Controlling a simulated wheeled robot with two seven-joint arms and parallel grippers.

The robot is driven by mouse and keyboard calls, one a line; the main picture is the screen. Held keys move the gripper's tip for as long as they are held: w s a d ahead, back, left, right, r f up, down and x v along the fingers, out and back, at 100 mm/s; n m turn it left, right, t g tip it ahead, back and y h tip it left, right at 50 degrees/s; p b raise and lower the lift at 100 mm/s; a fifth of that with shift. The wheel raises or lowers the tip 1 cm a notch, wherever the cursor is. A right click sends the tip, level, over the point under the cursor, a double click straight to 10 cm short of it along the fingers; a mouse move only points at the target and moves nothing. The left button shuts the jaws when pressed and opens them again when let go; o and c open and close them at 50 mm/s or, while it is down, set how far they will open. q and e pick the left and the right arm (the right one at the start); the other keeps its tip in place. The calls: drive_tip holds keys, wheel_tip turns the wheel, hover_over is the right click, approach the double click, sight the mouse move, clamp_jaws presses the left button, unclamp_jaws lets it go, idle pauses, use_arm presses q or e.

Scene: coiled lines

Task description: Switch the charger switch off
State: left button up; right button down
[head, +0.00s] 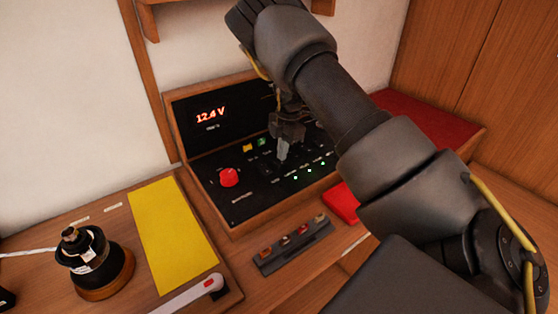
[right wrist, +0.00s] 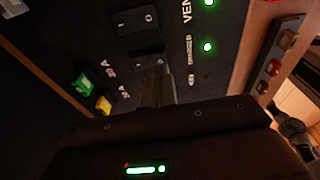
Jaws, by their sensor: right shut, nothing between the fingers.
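A black switch panel (head: 240,185) in a wooden frame holds a row of small rocker switches with green lights below some of them. My right gripper (head: 282,152) is over this row, shut and empty, with its fingertips at or very near the panel. In the right wrist view the closed fingertips (right wrist: 160,82) are at a black rocker switch (right wrist: 148,60) and partly cover it. I cannot read that switch's label, nor tell which switch is the charger's or whether the tips touch it. Another rocker (right wrist: 136,20) beside it is near the VENT lettering. My left gripper is not in view.
The panel also carries a red knob (head: 229,177), a yellow fuse (right wrist: 103,104), a green fuse (right wrist: 82,83) and a lit 12.4 V display (head: 210,115). A fuse strip (head: 293,247), yellow sheet (head: 172,230) and black round device (head: 85,252) are on the bench.

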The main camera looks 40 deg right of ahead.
drive_tip(key=shift+f+b, duration=0.4)
drive_tip(key=shift+f, duration=0.45)
idle(0.3)
drive_tip(key=shift+r, duration=0.1)
drive_tip(key=shift+r+p, duration=2.9)
drive_tip(key=shift+r, duration=0.55)
